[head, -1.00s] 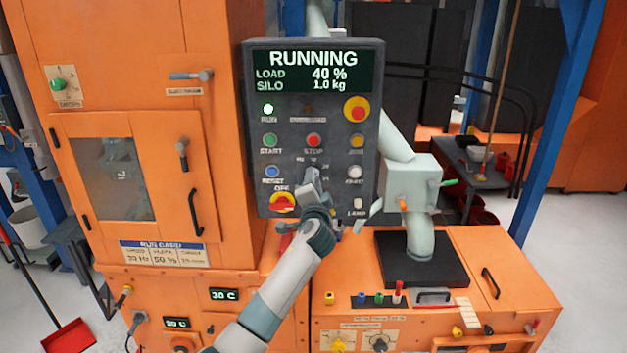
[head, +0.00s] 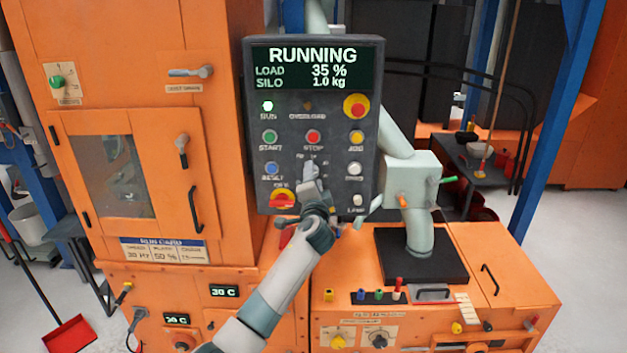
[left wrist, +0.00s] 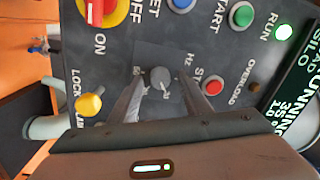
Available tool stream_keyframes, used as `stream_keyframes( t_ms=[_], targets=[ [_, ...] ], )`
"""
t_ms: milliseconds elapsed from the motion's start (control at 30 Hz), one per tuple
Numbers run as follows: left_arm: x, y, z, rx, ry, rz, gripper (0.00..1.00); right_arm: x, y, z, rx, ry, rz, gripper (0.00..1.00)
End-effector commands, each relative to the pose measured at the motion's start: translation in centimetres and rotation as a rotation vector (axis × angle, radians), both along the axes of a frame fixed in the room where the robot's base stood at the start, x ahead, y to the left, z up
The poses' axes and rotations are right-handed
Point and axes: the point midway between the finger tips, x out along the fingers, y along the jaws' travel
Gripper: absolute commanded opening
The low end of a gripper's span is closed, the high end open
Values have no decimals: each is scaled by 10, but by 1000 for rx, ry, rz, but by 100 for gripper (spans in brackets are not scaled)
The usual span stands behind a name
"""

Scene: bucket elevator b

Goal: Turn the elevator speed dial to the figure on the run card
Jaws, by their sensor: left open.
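The elevator speed dial (left wrist: 160,78) is a small grey round knob with a white pointer line, marked Hz, on the dark control panel (head: 367,120). In the left wrist view it lies between the parted fingers of my left gripper (head: 311,172). The fingers are open, one on each side; whether they touch the knob I cannot tell. In the head view my gripper hides the dial. The run card (head: 163,249) is on the orange cabinet at left; its blurred figures look like 30 Hz and 50 %. The display (head: 313,69) reads RUNNING, load 35 %, silo 1.0 kg. My right gripper is out of view.
A red stop button (left wrist: 212,87) sits close beside one finger. A red and yellow OFF/ON switch (head: 282,199) is just below left of my gripper.

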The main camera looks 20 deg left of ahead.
Motion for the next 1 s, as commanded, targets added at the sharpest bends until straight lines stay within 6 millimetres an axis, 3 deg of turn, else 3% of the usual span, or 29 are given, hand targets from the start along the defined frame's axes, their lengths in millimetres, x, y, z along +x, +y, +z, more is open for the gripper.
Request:
stream_keyframes(
  t_ms=[267, 467, 1000],
  targets=[
    [-7, -3, -2, 0, 0, -1, 44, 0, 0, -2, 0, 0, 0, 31],
    [-26, -9, -4, -2, 0, -1, 44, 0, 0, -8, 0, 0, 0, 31],
    [-115, -37, -10, -4, -1, -2, 44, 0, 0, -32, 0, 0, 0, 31]
  ],
)
